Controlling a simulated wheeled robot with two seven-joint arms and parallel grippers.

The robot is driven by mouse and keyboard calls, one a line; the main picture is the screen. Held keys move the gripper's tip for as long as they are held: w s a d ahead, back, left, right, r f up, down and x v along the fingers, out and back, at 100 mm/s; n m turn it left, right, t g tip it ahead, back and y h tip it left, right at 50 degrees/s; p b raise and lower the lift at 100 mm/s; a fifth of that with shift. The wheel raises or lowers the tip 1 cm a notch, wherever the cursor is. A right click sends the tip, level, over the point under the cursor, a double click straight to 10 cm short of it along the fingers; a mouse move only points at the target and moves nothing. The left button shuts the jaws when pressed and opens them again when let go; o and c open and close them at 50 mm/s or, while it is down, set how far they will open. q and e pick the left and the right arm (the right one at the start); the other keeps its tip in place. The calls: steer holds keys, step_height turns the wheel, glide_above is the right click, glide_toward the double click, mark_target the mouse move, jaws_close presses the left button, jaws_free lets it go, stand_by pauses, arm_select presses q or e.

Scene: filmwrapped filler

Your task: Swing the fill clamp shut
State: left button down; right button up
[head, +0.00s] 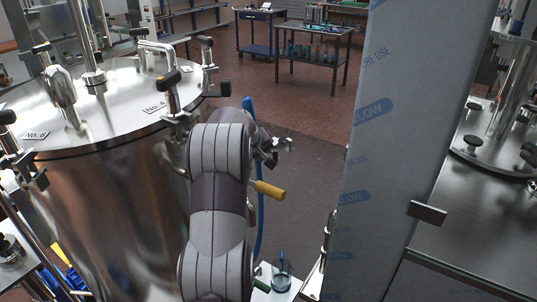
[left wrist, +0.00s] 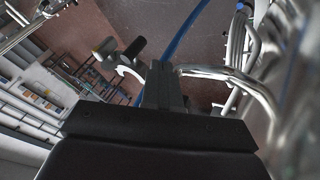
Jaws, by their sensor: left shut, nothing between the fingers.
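My left arm rises from the bottom middle of the head view, beside the steel tank, and partly hides its right side. My left gripper (head: 284,146) is right of the tank and looks empty. In the left wrist view my left gripper's dark fingers (left wrist: 162,80) are closed together, with nothing between them. Just beyond the fingertips are a dark knob-like end (left wrist: 135,46) and a pale curved piece (left wrist: 130,73). I cannot tell which fitting is the fill clamp. A yellow handle (head: 269,190) sticks out just below the gripper. My right gripper is out of view.
The steel tank (head: 110,200) stands left, with black-knobbed clamps (head: 172,88) around its lid. A blue hose (head: 261,225) hangs behind my arm. A film-wrapped panel (head: 400,120) stands right. Polished pipes (left wrist: 225,74) run close by in the left wrist view.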

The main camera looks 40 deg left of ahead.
arm_select(q)
steer(key=w+f+p, duration=0.1)
steer(key=w, duration=0.1)
steer(key=w+f+p, duration=0.1)
steer(key=w+f, duration=0.1)
steer(key=shift+a+f+p, duration=0.2)
steer(key=shift+f+p, duration=0.1)
steer(key=shift+p, duration=0.05)
